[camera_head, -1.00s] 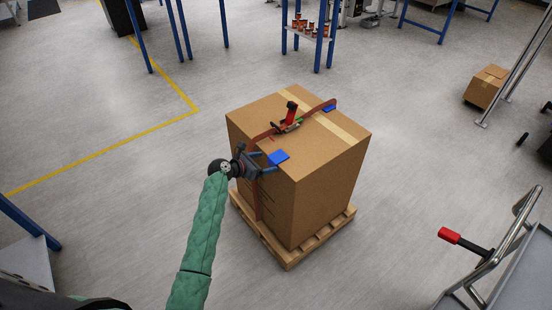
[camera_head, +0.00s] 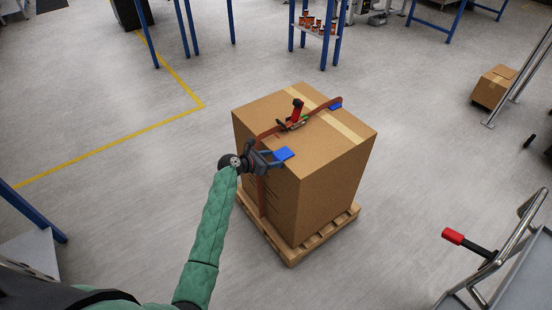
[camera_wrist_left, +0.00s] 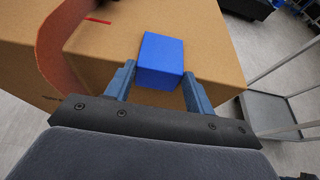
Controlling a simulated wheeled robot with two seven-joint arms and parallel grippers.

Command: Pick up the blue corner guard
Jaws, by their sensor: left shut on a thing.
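The blue corner guard (camera_head: 284,153) sits at the near left top edge of a large cardboard box (camera_head: 335,180). My left gripper (camera_head: 276,157) is at that edge, its fingers closed on the two sides of the guard. In the left wrist view the blue corner guard (camera_wrist_left: 161,60) is between the two fingertips of my left gripper (camera_wrist_left: 160,75). I cannot tell if it is lifted off the box. A second blue guard (camera_head: 335,106) lies at the far top edge, by the strap. My right gripper is not in view.
A brown strap (camera_head: 264,132) with a red-handled tensioner (camera_head: 296,115) runs over the box, which stands on a wooden pallet (camera_head: 290,255). A cart with a metal handle (camera_head: 515,235) is at the lower right. A smaller box (camera_head: 493,87) stands farther right. The floor around the pallet is clear.

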